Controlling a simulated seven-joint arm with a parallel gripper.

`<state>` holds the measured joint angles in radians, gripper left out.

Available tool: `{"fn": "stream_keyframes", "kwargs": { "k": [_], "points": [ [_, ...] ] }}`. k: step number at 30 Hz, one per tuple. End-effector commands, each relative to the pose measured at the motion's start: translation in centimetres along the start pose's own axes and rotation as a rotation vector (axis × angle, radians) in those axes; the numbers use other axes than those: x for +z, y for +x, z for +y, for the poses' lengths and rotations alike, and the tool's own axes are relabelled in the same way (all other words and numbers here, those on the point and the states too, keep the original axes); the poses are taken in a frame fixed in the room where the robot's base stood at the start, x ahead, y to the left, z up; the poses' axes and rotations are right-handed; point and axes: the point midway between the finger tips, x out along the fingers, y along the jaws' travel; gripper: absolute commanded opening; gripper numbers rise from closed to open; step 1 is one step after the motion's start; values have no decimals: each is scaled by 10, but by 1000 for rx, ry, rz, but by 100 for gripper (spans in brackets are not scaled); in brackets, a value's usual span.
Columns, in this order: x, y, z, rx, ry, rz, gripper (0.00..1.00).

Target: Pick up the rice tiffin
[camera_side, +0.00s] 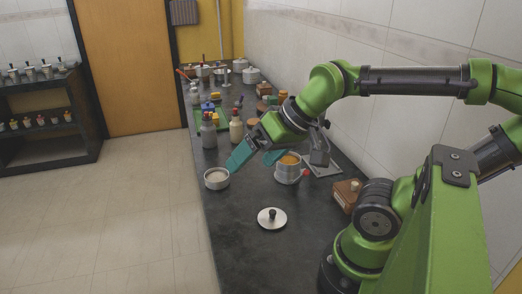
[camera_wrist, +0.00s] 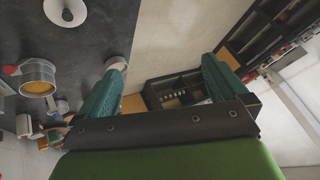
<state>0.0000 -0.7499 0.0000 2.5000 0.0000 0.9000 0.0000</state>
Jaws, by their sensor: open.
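The rice tiffin (camera_side: 216,181), a short round steel canister with pale contents, stands upright near the counter's left edge in the side view. In the wrist view a sliver of a round rim, apparently the tiffin (camera_wrist: 117,61), shows beyond the left finger, which hides most of it. My gripper (camera_side: 250,164) has teal fingers and is open and empty. It is up and to the right of the tiffin, with one finger close to it in the picture; contact cannot be told. In the wrist view the gripper (camera_wrist: 163,70) has its fingers wide apart.
A steel canister with orange-yellow contents (camera_side: 288,174) stands right of my gripper. A steel lid with a black knob (camera_side: 272,218) lies nearer on the dark counter (camera_side: 238,245). Bottles (camera_side: 236,132) and a green board crowd behind. A wooden box (camera_side: 345,194) sits at right. The front counter is clear.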

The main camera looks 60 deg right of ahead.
Motion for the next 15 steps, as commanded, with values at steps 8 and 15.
{"fn": "stream_keyframes", "kwargs": {
  "k": [8,15],
  "points": [
    [-7,20,11,50,43,-70,100],
    [-72,64,35,172,99,-195,100]
  ]
}}
